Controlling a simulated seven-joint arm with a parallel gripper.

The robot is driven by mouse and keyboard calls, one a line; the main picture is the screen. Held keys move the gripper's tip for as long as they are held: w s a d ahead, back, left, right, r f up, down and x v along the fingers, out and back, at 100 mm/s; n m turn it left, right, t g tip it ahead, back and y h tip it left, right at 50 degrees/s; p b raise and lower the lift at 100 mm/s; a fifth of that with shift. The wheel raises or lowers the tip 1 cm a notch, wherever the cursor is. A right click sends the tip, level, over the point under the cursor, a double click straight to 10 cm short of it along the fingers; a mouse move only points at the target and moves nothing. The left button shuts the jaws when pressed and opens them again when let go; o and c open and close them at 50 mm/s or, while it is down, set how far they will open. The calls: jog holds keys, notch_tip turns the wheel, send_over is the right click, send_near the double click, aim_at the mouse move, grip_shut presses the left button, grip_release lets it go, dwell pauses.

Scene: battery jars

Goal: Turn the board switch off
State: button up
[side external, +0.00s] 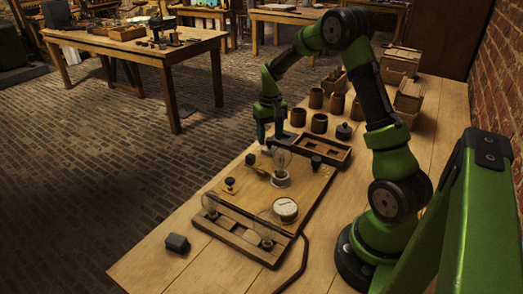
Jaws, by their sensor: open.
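A wooden board (255,208) lies on the long workbench and carries a glass bulb (281,165), a round white-faced meter (285,209) and small dark knobs. A small brass-coloured part, possibly the switch (261,172), sits near the board's far edge, left of the bulb; its position is too small to tell. My gripper (266,147) points down above the board's far edge, just behind the bulb. It is open, with nothing seen between its fingers. I cannot tell whether it touches anything.
A compartmented tray (331,156), several brown jars (320,123) and wooden boxes (408,98) stand behind. A dark cable (297,265) runs along the bench.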

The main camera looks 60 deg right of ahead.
aim_at(270, 139)
notch_tip(270, 139, up, 16)
jog(key=shift+r, duration=0.15)
dwell(0.4)
jog(key=s+a+r+n+t+y, duration=0.1)
jog(key=s+a+t, duration=0.2)
jog(key=s+a, duration=0.5)
jog(key=s+a+r+n+t+y, duration=0.1)
jog(key=s+a+t, duration=0.3)
jog(key=a, duration=1.2)
jog(key=s, duration=0.4)
jog(key=shift+s+a, duration=0.15)
jog(key=shift+a, duration=0.15)
